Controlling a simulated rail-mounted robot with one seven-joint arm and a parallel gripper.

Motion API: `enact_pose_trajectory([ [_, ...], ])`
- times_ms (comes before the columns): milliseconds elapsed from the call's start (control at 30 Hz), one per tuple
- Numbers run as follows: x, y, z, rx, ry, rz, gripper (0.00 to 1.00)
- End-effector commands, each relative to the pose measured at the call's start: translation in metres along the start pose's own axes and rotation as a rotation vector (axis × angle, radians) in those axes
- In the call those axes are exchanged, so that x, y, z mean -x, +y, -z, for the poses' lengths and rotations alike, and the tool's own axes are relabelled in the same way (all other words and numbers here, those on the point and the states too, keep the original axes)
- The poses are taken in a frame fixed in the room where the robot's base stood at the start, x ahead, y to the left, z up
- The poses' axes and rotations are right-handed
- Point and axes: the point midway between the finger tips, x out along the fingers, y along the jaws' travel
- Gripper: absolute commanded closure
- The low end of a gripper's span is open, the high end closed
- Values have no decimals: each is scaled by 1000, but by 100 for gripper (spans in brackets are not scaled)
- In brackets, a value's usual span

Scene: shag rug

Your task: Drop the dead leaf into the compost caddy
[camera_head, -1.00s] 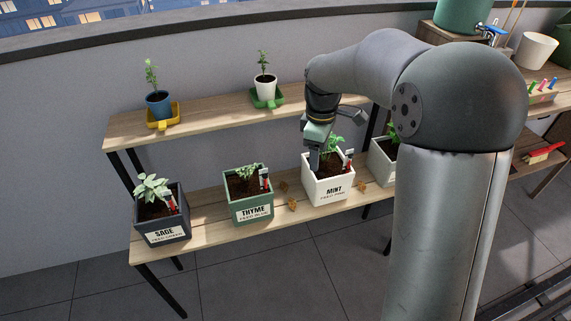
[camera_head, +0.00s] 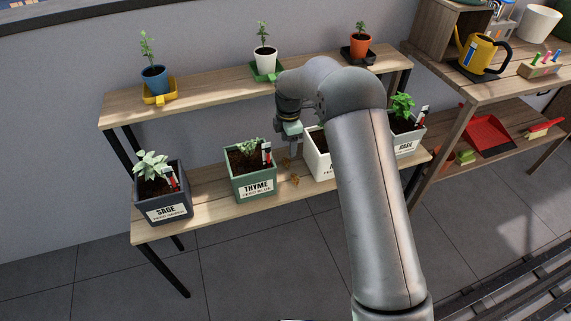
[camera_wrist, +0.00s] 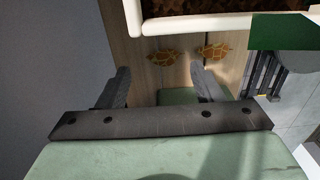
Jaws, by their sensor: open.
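Two brown dead leaves lie on the lower shelf between the thyme and mint planters. In the head view, one leaf (camera_head: 294,181) is near the shelf's front and another (camera_head: 286,163) is further back. Both show in the wrist view, one leaf (camera_wrist: 163,59) near the middle and the other leaf (camera_wrist: 216,50) to its right. My gripper (camera_head: 293,152) points down above this gap. In the wrist view my gripper (camera_wrist: 160,78) has its fingers apart with nothing between them, and the leaves appear beyond the fingertips. I cannot identify a compost caddy in view.
The green thyme planter (camera_head: 254,183) is left of the leaves. The white mint planter (camera_head: 317,160) is close on the right, partly hidden by my arm. A sage planter (camera_head: 166,207) stands further left. Potted seedlings line the upper shelf (camera_head: 215,82). A dark green patch (camera_wrist: 285,32) is unidentified.

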Motion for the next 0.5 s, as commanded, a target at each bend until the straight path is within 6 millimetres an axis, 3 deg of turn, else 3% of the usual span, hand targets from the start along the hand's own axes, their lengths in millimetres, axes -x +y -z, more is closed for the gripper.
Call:
enact_pose_trajectory([
  [333,-25,-1,4,1,1,-1,40],
  [500,-49,-4,14,2,0,2,40],
])
